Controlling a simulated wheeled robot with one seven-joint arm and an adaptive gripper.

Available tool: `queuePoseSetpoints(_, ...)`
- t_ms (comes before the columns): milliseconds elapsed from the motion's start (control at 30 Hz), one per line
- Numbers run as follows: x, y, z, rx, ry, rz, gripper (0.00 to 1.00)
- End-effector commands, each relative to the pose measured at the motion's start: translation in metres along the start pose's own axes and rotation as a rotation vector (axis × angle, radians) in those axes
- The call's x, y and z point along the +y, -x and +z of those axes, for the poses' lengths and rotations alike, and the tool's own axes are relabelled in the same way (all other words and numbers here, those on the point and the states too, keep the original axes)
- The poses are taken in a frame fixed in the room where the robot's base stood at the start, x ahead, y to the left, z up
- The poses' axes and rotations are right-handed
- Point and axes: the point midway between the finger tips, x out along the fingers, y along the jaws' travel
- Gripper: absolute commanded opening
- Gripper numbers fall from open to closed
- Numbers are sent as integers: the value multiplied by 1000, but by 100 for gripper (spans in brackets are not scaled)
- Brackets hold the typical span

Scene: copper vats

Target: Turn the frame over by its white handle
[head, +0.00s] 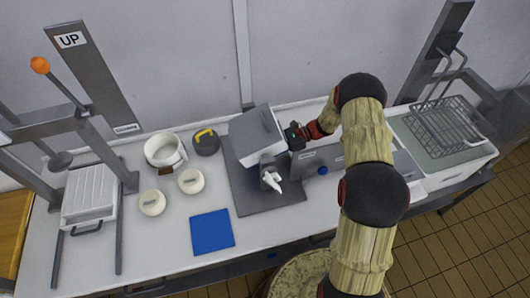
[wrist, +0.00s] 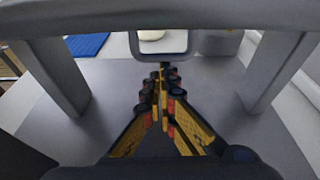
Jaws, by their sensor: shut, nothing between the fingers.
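The frame (head: 257,133) is a grey, box-like piece standing tilted on a dark grey mat (head: 240,185) in the head view. Its white handle (head: 271,180) sticks out at the lower front. In the wrist view, a grey bar of the frame (wrist: 90,17) crosses the top, with a post on each side. A small grey loop (wrist: 190,47) hangs under the bar; I cannot tell whether it is the handle. My gripper (wrist: 163,72) points between the posts, shut and empty, its tips near the loop. In the head view its fingertips are hidden by the frame.
A white mug (head: 163,150), a dark kettlebell-like weight (head: 206,143) and two white rounds (head: 152,202) stand left of the mat. A blue square (head: 212,232) lies in front. A wire basket (head: 445,125) is at the right.

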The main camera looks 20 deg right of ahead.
Motion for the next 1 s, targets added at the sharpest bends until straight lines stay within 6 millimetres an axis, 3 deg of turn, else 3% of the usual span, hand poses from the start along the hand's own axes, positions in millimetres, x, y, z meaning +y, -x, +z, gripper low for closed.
queuePoseSetpoints(333,1,-18,3,-133,-1,0,0)
queuePoseSetpoints(1000,0,-30,10,-132,0,-1,0)
